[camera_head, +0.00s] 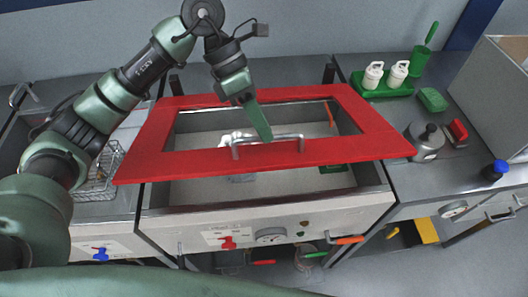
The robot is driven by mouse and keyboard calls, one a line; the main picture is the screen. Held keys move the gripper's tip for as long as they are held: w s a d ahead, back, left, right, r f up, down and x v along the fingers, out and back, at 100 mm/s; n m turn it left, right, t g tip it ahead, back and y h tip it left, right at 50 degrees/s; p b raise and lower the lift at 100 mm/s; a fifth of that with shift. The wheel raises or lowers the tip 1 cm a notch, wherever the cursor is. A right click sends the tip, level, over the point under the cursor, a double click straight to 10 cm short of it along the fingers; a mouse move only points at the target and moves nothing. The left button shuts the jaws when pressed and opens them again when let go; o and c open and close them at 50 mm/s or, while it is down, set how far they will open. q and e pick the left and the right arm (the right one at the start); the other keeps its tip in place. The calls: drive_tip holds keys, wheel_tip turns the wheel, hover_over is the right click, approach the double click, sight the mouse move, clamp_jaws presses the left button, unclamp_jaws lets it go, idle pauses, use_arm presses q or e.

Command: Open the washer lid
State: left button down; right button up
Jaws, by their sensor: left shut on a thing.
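The washer lid (350,151) is a red frame with a large see-through window. Its front edge stands above and behind the front rim of the washer (290,203), so the lid looks partly raised, with a gap below it. A metal bar handle (285,137) is on the front part of the lid. My left gripper (262,133) comes down from above and is shut on the handle near its middle. The fingertips partly hide the bar. Pale parts (236,139) show in the basin through the window. My right gripper is not in view.
A wire basket (98,178) sits at the left.

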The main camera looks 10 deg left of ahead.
use_arm(q)
drive_tip(key=w+a+r+p, duration=0.1)
drive_tip(key=w+a+r, duration=0.1)
drive_tip(key=w+r, duration=0.4)
drive_tip(key=shift+r, duration=1.1)
drive_tip(key=shift+a, duration=0.1)
